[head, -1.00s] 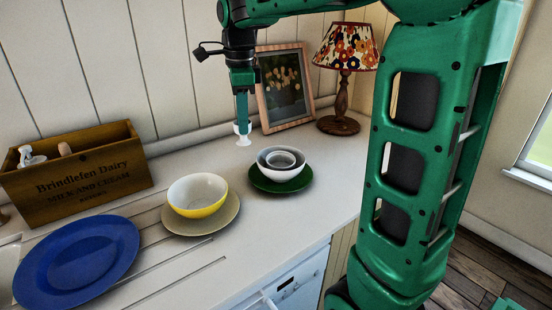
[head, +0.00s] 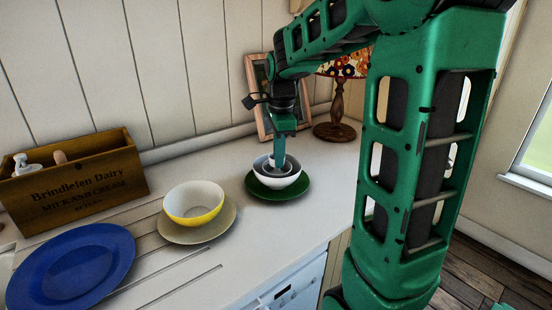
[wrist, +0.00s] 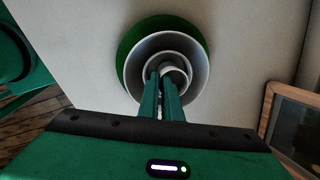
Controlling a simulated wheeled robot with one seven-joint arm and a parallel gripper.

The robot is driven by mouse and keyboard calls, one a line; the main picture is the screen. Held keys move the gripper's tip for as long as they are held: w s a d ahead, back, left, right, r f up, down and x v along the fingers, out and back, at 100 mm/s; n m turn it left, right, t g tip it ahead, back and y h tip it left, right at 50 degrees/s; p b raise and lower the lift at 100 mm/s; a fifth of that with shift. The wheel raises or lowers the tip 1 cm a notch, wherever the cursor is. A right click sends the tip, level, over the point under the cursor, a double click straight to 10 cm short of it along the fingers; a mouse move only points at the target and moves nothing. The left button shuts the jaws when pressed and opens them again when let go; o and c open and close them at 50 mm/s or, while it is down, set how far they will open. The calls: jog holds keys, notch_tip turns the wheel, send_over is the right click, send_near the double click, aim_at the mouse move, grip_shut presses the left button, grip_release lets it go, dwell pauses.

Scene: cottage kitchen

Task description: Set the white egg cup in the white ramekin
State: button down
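The white egg cup (head: 272,159) is at the fingertips of my gripper (head: 279,163), which is closed on its wall. It is low inside the white ramekin (head: 267,168), which stands in a white bowl (head: 284,183) on a green plate (head: 256,188). The wrist view shows the egg cup (wrist: 174,76) beside the fingers (wrist: 163,78), within the rings of the ramekin (wrist: 187,66) and bowl (wrist: 133,68). The fingers hide part of the cup, and I cannot tell whether its foot touches the ramekin's floor.
A yellow bowl (head: 196,212) on a beige plate (head: 222,228) and a blue plate (head: 70,265) lie to the left. A wooden crate (head: 75,190) stands at the back left. A picture frame (head: 252,75) and a lamp (head: 338,105) stand behind the bowl. Counter is clear around the green plate.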

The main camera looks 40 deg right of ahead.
jog(key=shift+f, duration=0.3)
jog(key=c, duration=2)
grip_release()
notch_tip(320, 180, up, 11)
jog(key=s+f+n, duration=0.5)
jog(key=s, duration=0.4)
jog(key=s+a+f+n, duration=0.1)
jog(key=s+f+n, duration=0.4)
jog(key=s, duration=0.3)
jog(key=s+a+f+n+g, duration=0.1)
jog(key=s+f+n, duration=0.4)
jog(key=s, duration=0.4)
jog(key=shift+s+f+n+y, duration=0.15)
jog(key=shift+s+n+y, duration=0.15)
jog(key=shift+n, duration=0.3)
